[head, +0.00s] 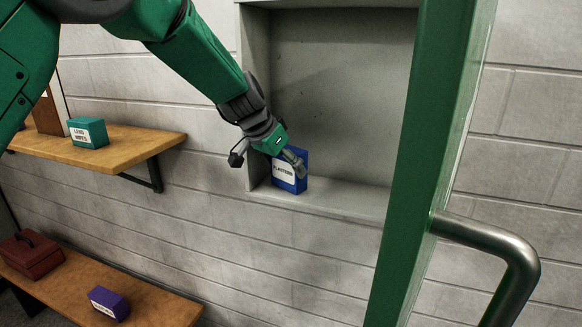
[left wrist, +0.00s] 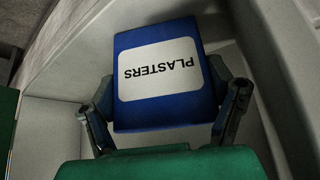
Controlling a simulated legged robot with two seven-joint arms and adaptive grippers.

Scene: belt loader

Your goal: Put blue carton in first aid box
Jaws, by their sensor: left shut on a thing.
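The blue carton (head: 289,177), labelled PLASTERS, stands upright on the floor of the open first aid box (head: 335,200), near its left wall. My left gripper (head: 292,160) reaches in from the upper left and is shut on the carton. In the left wrist view the blue carton (left wrist: 170,75) sits between the two fingers of the left gripper (left wrist: 168,110), one on each side. The carton's underside is hidden in the left wrist view. My right gripper is not in view.
A green door edge (head: 425,150) with a metal handle (head: 500,250) stands to the right. A wooden shelf (head: 140,145) with a green carton (head: 88,132) is at left. A lower shelf (head: 150,300) holds a red case (head: 32,255) and a purple carton (head: 108,303).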

